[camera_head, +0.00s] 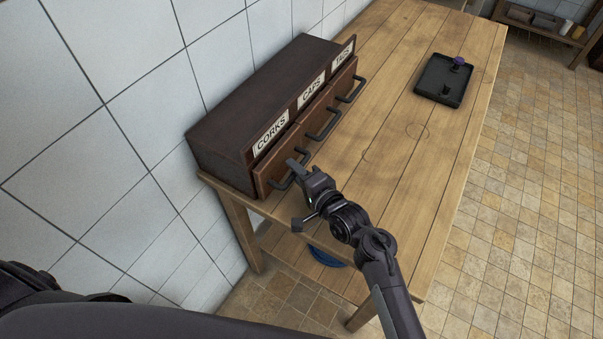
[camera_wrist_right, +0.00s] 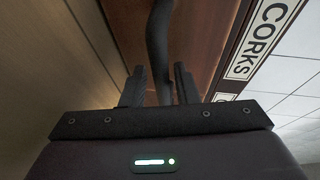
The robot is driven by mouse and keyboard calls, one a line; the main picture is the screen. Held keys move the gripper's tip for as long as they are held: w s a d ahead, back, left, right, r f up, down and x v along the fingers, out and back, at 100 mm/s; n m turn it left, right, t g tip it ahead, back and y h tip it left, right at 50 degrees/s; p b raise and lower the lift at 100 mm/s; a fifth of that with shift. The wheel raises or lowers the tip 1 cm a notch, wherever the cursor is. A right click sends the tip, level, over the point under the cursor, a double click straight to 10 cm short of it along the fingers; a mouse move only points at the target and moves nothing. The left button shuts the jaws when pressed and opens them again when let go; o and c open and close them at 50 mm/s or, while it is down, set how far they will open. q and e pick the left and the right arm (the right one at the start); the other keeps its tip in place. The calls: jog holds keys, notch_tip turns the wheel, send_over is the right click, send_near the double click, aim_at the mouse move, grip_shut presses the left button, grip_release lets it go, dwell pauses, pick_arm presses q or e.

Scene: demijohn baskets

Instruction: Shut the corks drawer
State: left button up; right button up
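The corks drawer (camera_head: 270,174) is the near one in a dark wooden cabinet (camera_head: 255,95), under a white CORKS label (camera_head: 271,135). Its front seems to stand out a little from the cabinet; how far is hard to tell. Its dark bar handle (camera_head: 289,181) faces my right gripper (camera_head: 296,194). In the right wrist view the fingers of this gripper (camera_wrist_right: 160,88) are apart, with the handle (camera_wrist_right: 159,45) between them and gaps on both sides. The CORKS label (camera_wrist_right: 262,38) shows at the right there. My left gripper is out of view.
The caps (camera_head: 325,108) and tags (camera_head: 347,82) drawers sit beyond, with similar handles. The cabinet stands on a wooden table (camera_head: 400,130) against a tiled wall (camera_head: 120,90). The table between is clear.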

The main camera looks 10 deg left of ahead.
jog(key=shift+o, duration=0.5)
jog(key=b+v, duration=0.1)
jog(key=v, duration=0.6)
jog(key=shift+s+d, duration=0.25)
jog(key=shift+d, duration=0.05)
